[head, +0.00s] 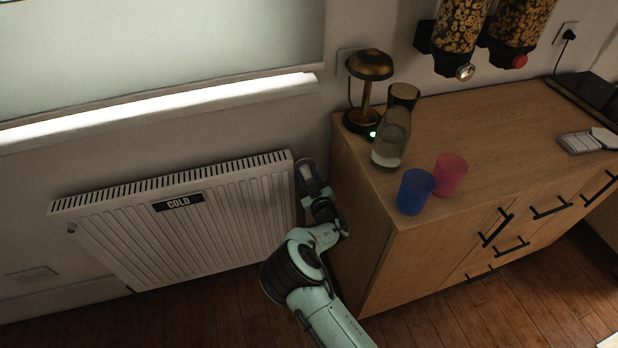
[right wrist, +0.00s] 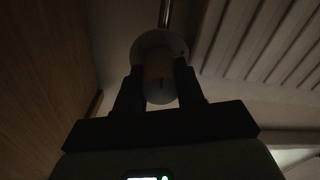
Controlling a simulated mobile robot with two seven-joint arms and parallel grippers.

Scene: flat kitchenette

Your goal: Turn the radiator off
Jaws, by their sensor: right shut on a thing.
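The white ribbed radiator (head: 195,218) hangs on the wall at the left in the head view and carries a black label (head: 179,202) reading "COLD". My right gripper (head: 308,172) is at the radiator's right end, in the gap beside the wooden cabinet. In the right wrist view my right gripper (right wrist: 160,85) is shut on the pale round valve knob (right wrist: 160,60), with a dark finger on each side. A small dark mark shows on the knob's face. A pipe (right wrist: 166,14) runs behind the knob. My left gripper is not in view.
The wooden cabinet (head: 375,250) stands close to the right of my arm. On it are a lamp (head: 370,65), a glass carafe (head: 393,130), a blue cup (head: 415,190) and a pink cup (head: 450,175) near the front edge. The floor (head: 215,305) below the radiator is clear.

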